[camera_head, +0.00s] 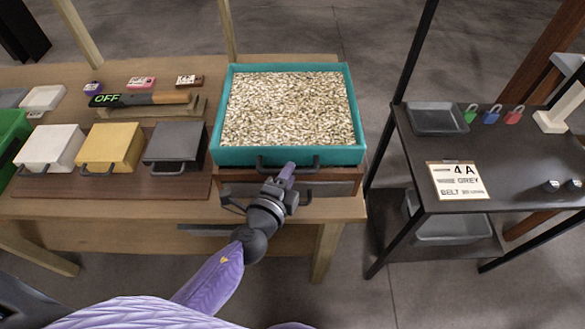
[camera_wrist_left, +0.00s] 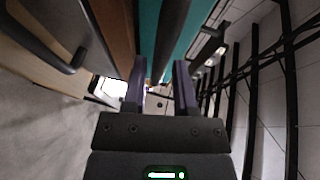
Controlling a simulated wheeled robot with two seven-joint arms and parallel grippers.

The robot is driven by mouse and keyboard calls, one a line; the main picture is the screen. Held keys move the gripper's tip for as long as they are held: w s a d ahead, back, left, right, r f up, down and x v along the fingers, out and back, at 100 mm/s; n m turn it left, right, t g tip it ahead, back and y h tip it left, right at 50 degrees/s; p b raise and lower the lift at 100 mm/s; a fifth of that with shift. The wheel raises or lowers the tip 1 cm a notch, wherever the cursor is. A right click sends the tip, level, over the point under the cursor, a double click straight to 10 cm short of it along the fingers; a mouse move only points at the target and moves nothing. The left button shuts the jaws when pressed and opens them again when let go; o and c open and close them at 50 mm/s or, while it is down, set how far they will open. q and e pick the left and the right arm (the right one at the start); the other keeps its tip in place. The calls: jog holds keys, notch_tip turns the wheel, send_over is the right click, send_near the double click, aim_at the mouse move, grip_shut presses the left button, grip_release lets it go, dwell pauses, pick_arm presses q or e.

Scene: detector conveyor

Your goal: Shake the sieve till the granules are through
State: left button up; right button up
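The sieve is a teal square-framed tray (camera_head: 219,110) filled with pale beige granules (camera_head: 290,108). A dark bar handle (camera_head: 267,167) runs along its front side. My left gripper (camera_head: 287,172) is at that handle, near its middle. In the left wrist view the two purple fingers (camera_wrist_left: 160,85) stand apart, with a visible gap. The dark handle bar (camera_wrist_left: 171,30) runs between or just beyond them; contact cannot be told. The sieve's teal wall (camera_wrist_left: 148,25) shows beyond the fingers. My right gripper is not in view.
The sieve rests above a wooden box (camera_head: 338,182) with a drawer-like front on the wooden table (camera_head: 110,212). White (camera_head: 50,147), yellow (camera_head: 112,146) and dark (camera_head: 174,145) lidded bins stand left. A dark shelf cart (camera_head: 500,170) with a 4A card (camera_head: 458,181) and padlocks stands right.

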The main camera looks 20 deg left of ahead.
pick_arm(q)
jog(key=shift+x, duration=1)
grip_shut()
dwell(0.7)
